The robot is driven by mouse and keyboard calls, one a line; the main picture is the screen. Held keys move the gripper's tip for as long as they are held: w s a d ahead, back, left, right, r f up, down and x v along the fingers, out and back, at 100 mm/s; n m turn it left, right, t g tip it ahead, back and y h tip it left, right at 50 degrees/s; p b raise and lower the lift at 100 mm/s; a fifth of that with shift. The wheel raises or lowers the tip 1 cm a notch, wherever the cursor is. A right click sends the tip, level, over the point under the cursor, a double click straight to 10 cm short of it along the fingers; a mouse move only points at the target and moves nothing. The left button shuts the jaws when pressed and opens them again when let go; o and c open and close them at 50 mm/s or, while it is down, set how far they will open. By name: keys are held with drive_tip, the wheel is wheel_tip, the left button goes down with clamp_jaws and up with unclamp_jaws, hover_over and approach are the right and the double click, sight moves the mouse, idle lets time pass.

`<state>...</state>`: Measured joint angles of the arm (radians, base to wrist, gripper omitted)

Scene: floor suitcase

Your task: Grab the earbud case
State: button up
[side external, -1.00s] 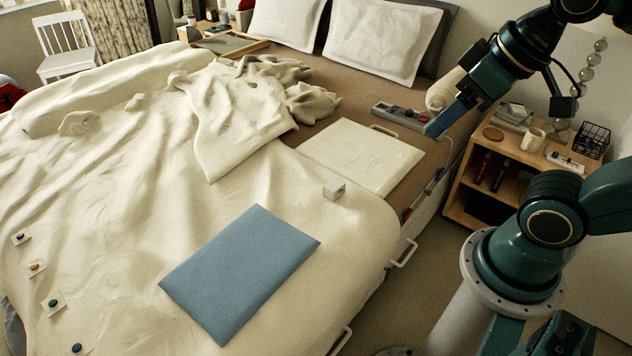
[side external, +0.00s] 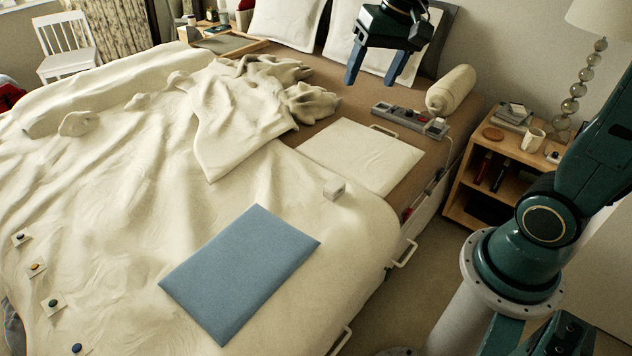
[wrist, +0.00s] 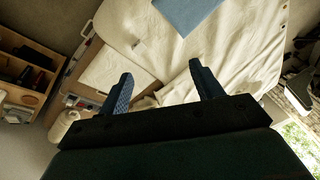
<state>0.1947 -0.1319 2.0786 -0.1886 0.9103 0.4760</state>
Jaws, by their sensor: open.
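A small whitish box (side external: 334,189), which may be the earbud case, sits on the cream bedspread between the blue mat and the cream panel. It is too small to identify for sure. My gripper (side external: 369,82) is open and empty, high above the head end of the bed, near the pillows and well apart from the small box. In the wrist view the two blue fingers (wrist: 160,72) are spread with nothing between them.
A blue mat (side external: 240,270) and a cream panel (side external: 362,155) lie on the bed. A power strip (side external: 408,119) and white bolster (side external: 451,90) are at the right edge. A nightstand (side external: 498,147) holds a mug (side external: 533,140) and lamp. The rumpled blanket (side external: 240,110) rises left.

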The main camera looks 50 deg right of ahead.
drive_tip(key=w+d+f+m+g, duration=0.1)
drive_tip(key=w+d+f+m, duration=0.3)
drive_tip(key=w, duration=0.4)
drive_tip(key=m+g+y, duration=0.2)
drive_tip(key=m+y, duration=0.1)
drive_tip(key=m, duration=0.3)
hover_over(335, 184)
drive_tip(key=d, duration=0.1)
wheel_tip(335, 184, down, 19)
drive_tip(key=d+f+m, duration=0.3)
drive_tip(key=d+f, duration=0.1)
drive_tip(key=f, duration=0.7)
drive_tip(key=shift+y, duration=0.3)
drive_tip(key=shift+x, duration=4.05)
drive_tip(key=shift+s+a, duration=0.1)
drive_tip(key=shift+n, duration=0.3)
drive_tip(key=shift+x, duration=2.55)
drive_tip(key=shift+s, duration=0.1)
